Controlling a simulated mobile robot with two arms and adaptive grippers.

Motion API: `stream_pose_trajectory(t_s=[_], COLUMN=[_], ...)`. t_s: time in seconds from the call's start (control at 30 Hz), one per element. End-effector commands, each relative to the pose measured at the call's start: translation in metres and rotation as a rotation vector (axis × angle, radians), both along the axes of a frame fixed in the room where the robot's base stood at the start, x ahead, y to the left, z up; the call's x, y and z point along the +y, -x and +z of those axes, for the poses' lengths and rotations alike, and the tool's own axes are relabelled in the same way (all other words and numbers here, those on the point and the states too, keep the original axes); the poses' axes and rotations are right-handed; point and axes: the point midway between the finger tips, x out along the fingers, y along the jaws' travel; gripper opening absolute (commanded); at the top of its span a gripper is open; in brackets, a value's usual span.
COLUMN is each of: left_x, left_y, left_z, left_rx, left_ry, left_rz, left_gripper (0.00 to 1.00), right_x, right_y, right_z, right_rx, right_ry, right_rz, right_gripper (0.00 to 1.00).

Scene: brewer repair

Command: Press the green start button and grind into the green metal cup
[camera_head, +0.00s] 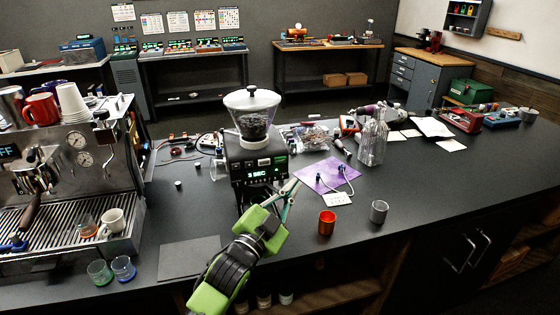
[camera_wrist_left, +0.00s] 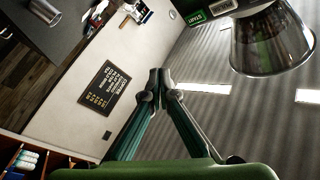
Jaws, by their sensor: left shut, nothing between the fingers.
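The grinder (camera_head: 258,164) stands on the dark counter, with a clear hopper (camera_head: 252,118) of dark beans on top and a lit display reading "3 SEC". My left gripper (camera_head: 291,186) is in front of the grinder's lower right side, shut and empty. In the left wrist view its fingertips (camera_wrist_left: 160,82) meet. A green START label (camera_wrist_left: 195,17) shows there near the top, beside the hopper (camera_wrist_left: 275,45), apart from the fingertips in the picture. I cannot make out a green metal cup; my arm covers part of the grinder's base. My right gripper is not in view.
An orange metal cup (camera_head: 327,222) and a grey metal cup (camera_head: 379,211) stand right of my arm.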

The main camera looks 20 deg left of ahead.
Motion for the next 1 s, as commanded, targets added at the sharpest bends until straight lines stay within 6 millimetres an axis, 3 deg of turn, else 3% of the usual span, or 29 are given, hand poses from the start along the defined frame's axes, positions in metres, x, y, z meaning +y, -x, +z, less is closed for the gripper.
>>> stream_pose_trajectory(t_s=[0.27, 0.7, 1.0], left_x=[0.008, 0.041, 0.049], left_y=[-0.012, -0.061, -0.073], left_z=[-0.002, -0.001, -0.001], left_rx=[0.001, 0.000, 0.002], left_ry=[-0.001, -0.002, 0.002], left_rz=[0.000, 0.000, 0.000], left_gripper=[0.00, 0.00, 0.00], right_x=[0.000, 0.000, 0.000], right_y=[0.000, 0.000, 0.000], right_z=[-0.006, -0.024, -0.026], right_rx=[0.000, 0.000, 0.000], right_ry=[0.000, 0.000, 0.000], right_rz=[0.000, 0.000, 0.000], right_gripper=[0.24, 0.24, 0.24])
